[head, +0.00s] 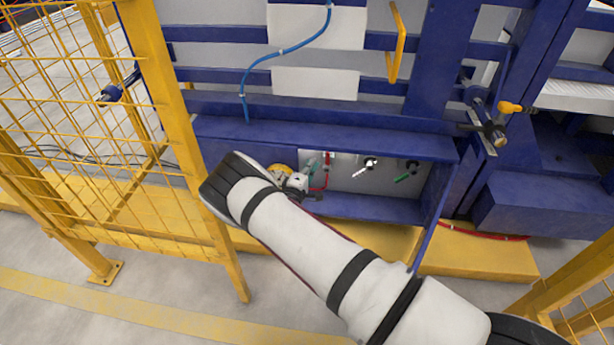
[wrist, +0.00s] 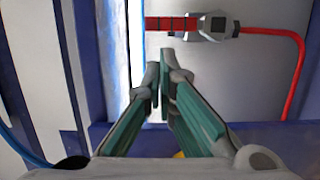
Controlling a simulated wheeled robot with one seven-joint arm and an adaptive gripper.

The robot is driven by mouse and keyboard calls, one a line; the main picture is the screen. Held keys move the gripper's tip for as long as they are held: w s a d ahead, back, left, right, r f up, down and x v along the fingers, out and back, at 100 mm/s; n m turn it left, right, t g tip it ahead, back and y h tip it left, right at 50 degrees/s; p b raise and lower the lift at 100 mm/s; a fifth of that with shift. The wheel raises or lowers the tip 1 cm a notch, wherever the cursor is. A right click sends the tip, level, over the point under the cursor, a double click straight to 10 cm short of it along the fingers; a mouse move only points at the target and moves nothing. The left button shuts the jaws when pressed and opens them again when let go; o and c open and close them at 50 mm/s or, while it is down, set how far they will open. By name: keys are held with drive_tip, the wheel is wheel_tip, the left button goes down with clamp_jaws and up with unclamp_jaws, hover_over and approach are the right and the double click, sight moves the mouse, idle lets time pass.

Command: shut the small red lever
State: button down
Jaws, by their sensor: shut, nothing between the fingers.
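The small red lever (wrist: 170,24) shows in the wrist view as a ribbed red handle, pointing left from a grey valve body (wrist: 213,26). A thin red hose (wrist: 297,70) leaves the valve's right side and bends down. My gripper (wrist: 160,82) has green-padded fingers with their tips close together and nothing between them. The tips appear below the lever in the picture, apart from it. In the head view my gripper (head: 311,168) reaches into the blue recess beside the red hose (head: 326,181); the lever is too small to make out surely there.
The blue frame (head: 330,140) forms a ledge above the recess. A yellow mesh fence (head: 90,120) stands at left. A blue upright edge (wrist: 90,60) is close left of the fingers.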

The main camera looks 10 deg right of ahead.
sight(328, 162)
drive_tip(key=shift+b+x, duration=0.6)
drive_tip(key=shift+x, duration=1.35)
